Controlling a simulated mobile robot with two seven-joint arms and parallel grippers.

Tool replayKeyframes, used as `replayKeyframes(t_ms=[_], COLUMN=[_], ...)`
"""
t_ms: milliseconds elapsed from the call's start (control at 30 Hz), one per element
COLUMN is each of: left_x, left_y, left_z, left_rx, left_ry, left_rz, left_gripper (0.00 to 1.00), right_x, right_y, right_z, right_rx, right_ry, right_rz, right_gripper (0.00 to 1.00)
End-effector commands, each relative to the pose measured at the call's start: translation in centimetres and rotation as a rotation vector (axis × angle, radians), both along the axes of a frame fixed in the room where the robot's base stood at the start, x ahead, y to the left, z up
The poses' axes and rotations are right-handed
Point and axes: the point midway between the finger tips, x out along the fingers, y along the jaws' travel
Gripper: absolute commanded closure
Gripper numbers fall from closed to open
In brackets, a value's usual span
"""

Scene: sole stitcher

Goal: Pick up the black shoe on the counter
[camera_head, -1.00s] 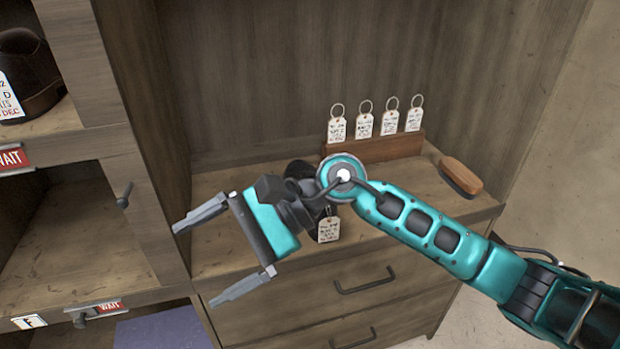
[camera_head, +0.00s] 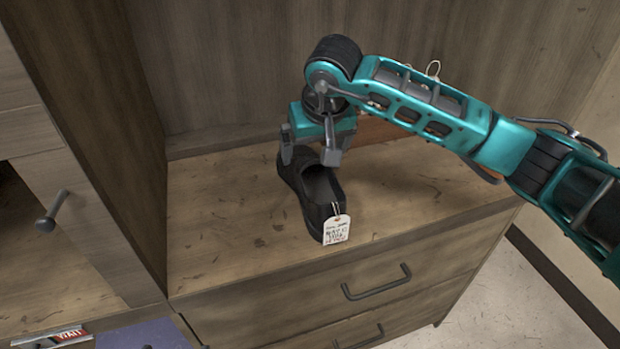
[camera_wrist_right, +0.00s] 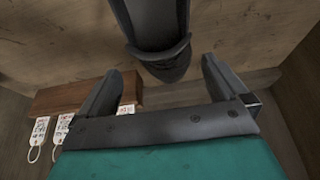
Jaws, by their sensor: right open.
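The black shoe (camera_head: 318,199) stands on the wooden counter (camera_head: 225,215), with a white paper tag (camera_head: 336,229) hanging at its near end. My right gripper (camera_head: 308,160) is open above the shoe's far end, pointing down. In the right wrist view the shoe (camera_wrist_right: 158,40) enters from the top, and its rounded end lies between and a little beyond the two spread fingers of my gripper (camera_wrist_right: 165,85). The fingers look apart from the shoe. My left gripper is in neither view.
A wooden block with tags (camera_wrist_right: 85,92) stands at the counter's back; my arm mostly hides it in the head view. A cabinet wall (camera_head: 105,130) bounds the counter on the left. Drawers with handles (camera_head: 376,284) are below.

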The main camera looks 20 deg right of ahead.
Motion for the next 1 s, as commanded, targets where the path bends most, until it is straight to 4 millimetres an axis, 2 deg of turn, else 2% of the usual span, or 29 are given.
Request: replayKeyframes(t_ms=[167,400,500,767,1000], left_x=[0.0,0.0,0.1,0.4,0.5], left_y=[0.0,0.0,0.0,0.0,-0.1], left_z=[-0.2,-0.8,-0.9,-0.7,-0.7], left_rx=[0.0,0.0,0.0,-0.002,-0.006], left_ry=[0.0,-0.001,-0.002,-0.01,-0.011], left_rz=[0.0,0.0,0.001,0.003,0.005], left_gripper=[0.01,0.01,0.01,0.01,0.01], right_x=[0.4,1.3,1.7,1.9,1.9], right_y=[0.1,0.3,0.2,0.2,0.2], right_z=[-1.3,-4.7,-5.6,-5.8,-5.8], right_rx=[0.002,0.004,0.003,0.002,0.002], right_ry=[0.001,0.002,0.002,-0.001,-0.001], right_rz=[0.0,-0.001,-0.001,0.0,0.0], right_gripper=[0.0,0.0,0.0,0.0,0.2])
